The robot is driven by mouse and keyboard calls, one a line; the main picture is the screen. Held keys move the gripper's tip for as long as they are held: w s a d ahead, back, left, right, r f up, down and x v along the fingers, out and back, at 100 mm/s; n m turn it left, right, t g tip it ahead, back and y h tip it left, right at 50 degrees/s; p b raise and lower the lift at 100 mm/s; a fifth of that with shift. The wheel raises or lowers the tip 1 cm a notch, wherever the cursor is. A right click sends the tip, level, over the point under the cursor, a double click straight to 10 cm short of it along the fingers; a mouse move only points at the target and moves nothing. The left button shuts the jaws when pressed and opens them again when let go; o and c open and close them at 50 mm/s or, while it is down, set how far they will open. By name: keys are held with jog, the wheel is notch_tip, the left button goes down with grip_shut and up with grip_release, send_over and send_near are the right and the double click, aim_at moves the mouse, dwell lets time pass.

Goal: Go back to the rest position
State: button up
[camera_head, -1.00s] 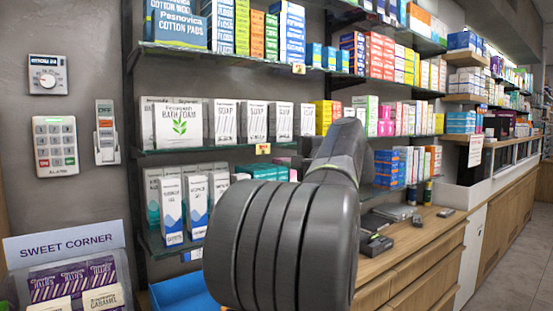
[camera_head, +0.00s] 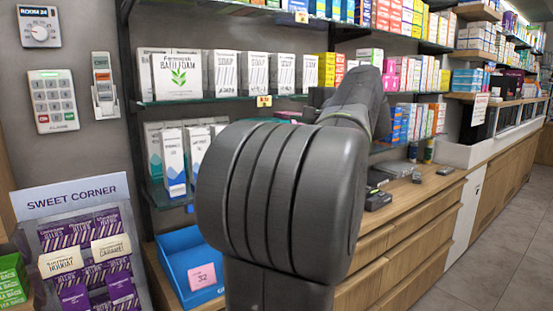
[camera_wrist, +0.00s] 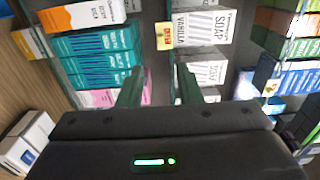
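My gripper (camera_wrist: 161,72) shows in the wrist view with its two dark green fingers apart and nothing held between them. In that view it faces glass shelves of boxes, with a soap box (camera_wrist: 203,28) beyond the fingers and teal boxes (camera_wrist: 95,55) to the left. In the head view my thick grey arm fills the middle and reaches toward the shelves. The arm hides my gripper there.
A wooden counter (camera_head: 405,240) runs along the right, with free floor (camera_head: 500,250) beside it. Glass shelves (camera_head: 215,99) of boxes stand behind my arm. A blue tray (camera_head: 185,255) and a sweet display (camera_head: 75,205) stand at lower left. A keypad (camera_head: 53,100) is on the wall.

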aim_at(268, 104)
jog(key=p+x, duration=0.2)
jog(key=x, duration=1)
jog(key=shift+s+a, duration=0.2)
jog(key=shift+a, duration=0.1)
jog(key=shift+s+a+r, duration=0.1)
jog(key=shift+s+a, duration=0.05)
jog(key=shift+s, duration=0.15)
jog(key=shift+w, duration=0.15)
